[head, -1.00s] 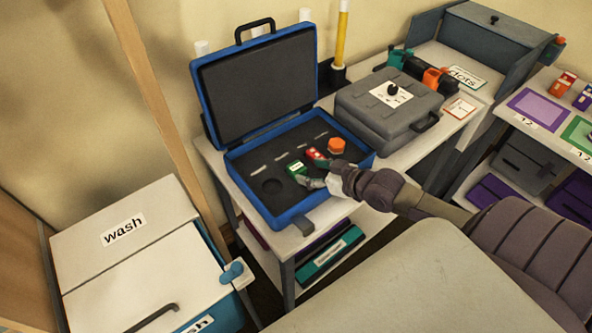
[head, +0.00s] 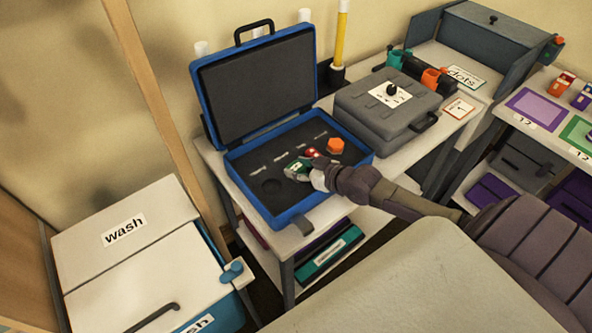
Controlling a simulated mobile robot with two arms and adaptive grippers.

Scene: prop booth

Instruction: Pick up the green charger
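The green charger (head: 296,169) lies in the dark foam of the open blue case (head: 284,217) on the white table. It is small and partly covered by my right gripper (head: 305,171). My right gripper reaches in from the right, low over the foam, with its fingertips at the charger. Whether the fingers are closed on it is too small to tell. A red item (head: 312,153) lies just behind the gripper, and an orange knob-shaped item (head: 336,145) lies to its right. My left gripper is out of view.
The case's raised lid (head: 256,88) stands behind the foam. A closed grey case (head: 388,108) sits to the right on the same table (head: 352,205). A yellow stick (head: 341,38) stands in a dark holder behind. A white wash bin (head: 125,245) is at the left.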

